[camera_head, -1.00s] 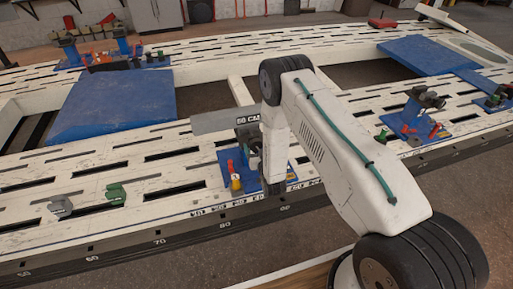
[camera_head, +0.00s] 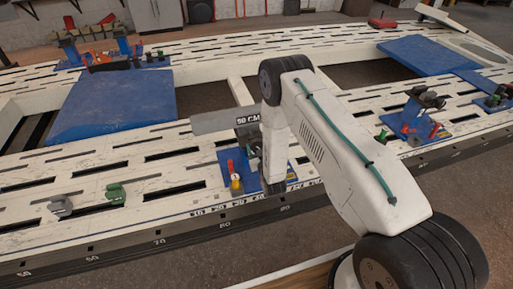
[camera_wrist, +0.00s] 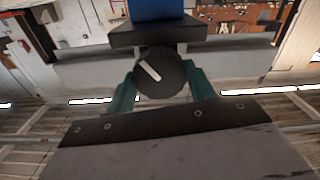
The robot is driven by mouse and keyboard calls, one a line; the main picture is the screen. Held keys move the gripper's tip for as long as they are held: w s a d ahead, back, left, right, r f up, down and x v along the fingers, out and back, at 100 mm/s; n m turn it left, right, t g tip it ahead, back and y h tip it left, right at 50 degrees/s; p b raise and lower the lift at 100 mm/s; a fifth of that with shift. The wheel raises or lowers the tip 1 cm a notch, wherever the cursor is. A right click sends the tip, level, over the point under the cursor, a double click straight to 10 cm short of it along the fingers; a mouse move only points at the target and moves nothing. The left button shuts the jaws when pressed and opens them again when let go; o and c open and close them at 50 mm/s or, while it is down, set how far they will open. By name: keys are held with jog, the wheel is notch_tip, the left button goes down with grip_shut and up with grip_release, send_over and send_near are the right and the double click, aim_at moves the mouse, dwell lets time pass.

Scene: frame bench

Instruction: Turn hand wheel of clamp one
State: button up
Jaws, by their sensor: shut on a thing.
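The hand wheel (camera_wrist: 161,73) is a dark round knob with a white mark running diagonally across its face in the wrist view. It sits in front of a dark clamp block (camera_wrist: 160,32) with a blue part above it. My gripper (camera_wrist: 160,80) has its two green fingers on the wheel's left and right sides and is shut on it. In the head view, the clamp's blue base plate (camera_head: 229,158) lies on the near beam of the bench. My arm hides the wheel and the fingers there.
A red and a yellow part (camera_head: 236,182) stand on the base plate, left of my wrist. Another blue clamp stand (camera_head: 410,115) is to the right.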

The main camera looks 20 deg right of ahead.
jog(key=n, duration=1.1)
jog(key=shift+a+f, duration=0.1)
jog(key=n, duration=0.3)
jog(key=shift+n, duration=0.3)
jog(key=n, duration=0.3)
jog(key=shift+f+n, duration=0.1)
jog(key=shift+n, duration=0.2)
jog(key=n, duration=0.3)
jog(key=shift+n, duration=0.4)
jog(key=n, duration=0.3)
jog(key=shift+f, duration=0.1)
jog(key=shift+s+n, duration=0.1)
jog(key=shift+n, duration=1.9)
